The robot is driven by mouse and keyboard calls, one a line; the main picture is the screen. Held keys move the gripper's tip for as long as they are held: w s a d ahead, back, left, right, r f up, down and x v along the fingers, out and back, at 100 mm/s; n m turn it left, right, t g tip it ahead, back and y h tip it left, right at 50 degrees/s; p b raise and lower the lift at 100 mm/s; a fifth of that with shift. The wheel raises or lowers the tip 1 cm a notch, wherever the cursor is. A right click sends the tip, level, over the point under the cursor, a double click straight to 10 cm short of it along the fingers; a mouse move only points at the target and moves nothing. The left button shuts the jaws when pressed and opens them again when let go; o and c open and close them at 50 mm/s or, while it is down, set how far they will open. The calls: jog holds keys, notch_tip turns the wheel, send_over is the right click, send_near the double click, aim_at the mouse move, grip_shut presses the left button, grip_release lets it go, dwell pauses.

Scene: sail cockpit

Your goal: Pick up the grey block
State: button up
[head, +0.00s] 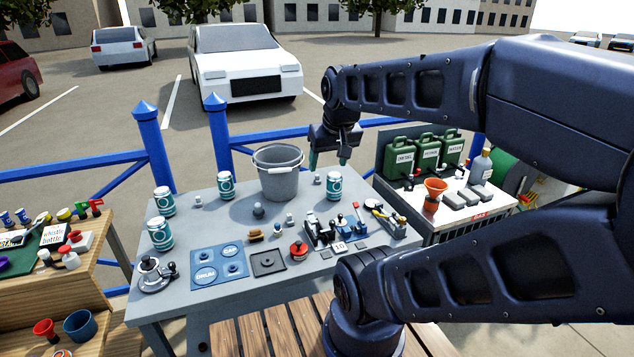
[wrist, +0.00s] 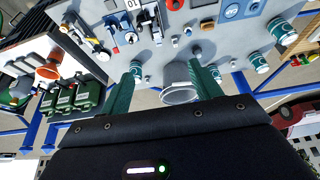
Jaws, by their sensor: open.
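Several low grey blocks lie in a row on the white-topped side bench at the right in the head view; one grey block (head: 455,201) is nearest the orange funnel. I cannot tell which of them the task means, and I cannot pick them out clearly in the wrist view. My gripper (head: 328,164) hangs above the far edge of the grey table, right of the grey bucket (head: 277,181) and well left of the blocks.
Blue railings (head: 190,166) run behind.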

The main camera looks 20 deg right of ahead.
jog(key=shift+c, duration=0.4)
jog(key=n+g+h, duration=0.5)
jog(key=n, duration=1.3)
send_over(289, 215)
jog(key=a, duration=0.3)
notch_tip(289, 215, down, 24)
jog(key=f, duration=0.1)
jog(key=x, duration=0.4)
jog(key=shift+s+f, duration=0.2)
jog(key=shift+s, duration=0.15)
jog(key=shift+w+a+x, duration=0.1)
jog(key=shift+x, duration=0.75)
jog(key=shift+w+a+x, duration=0.15)
jog(key=shift+x, duration=0.7)
jog(key=shift+w+a+x, duration=0.1)
jog(key=shift+x, duration=0.75)
jog(key=shift+f, duration=0.2)
jog(key=c, duration=1.1)
